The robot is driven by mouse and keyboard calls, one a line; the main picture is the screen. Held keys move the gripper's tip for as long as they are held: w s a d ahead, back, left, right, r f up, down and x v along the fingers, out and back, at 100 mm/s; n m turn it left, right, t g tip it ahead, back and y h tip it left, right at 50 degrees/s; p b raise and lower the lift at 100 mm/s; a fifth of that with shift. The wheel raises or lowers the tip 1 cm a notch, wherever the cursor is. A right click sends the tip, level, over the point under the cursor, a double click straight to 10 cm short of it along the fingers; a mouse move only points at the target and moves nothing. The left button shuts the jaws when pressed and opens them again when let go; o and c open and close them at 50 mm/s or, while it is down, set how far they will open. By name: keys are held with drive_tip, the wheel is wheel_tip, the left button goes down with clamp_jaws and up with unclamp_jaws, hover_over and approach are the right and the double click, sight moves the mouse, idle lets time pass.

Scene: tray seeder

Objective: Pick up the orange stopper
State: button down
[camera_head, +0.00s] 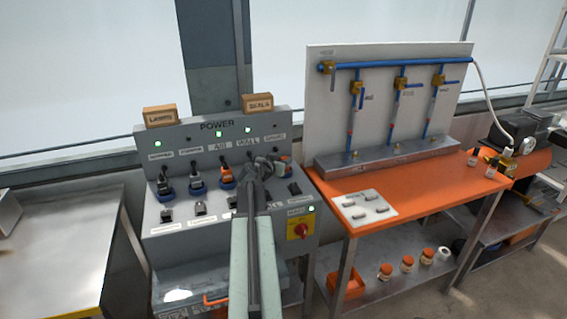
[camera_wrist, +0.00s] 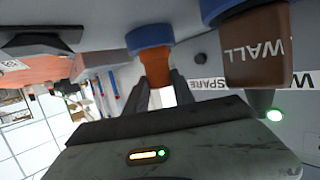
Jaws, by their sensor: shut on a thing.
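The orange stopper (camera_wrist: 156,70) stands between my gripper's fingers in the wrist view, its end against a blue collar (camera_wrist: 150,38). My gripper (camera_wrist: 163,92) is shut on it, with a finger on each side. In the head view my gripper (camera_head: 270,166) is at the right end of the row of plugs on the grey power panel, and the stopper (camera_head: 287,160) shows partly behind it. A label reading SPARE lies beside the fingers in the wrist view. The stopper's far end is hidden in the collar.
A brown plug marked WALL (camera_wrist: 256,55) sits close beside in the wrist view. Several other plugs line the grey panel (camera_head: 219,131). A red knob (camera_head: 301,230) is at its lower right. An orange bench (camera_head: 440,190) with blue pipework stands to the right, a metal table (camera_head: 60,240) to the left.

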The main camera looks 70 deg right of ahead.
sight(283, 159)
wheel_tip(283, 159, up, 9)
drive_tip(key=p, duration=0.8)
drive_tip(key=shift+r, duration=0.2)
drive_tip(key=shift+f, duration=0.1)
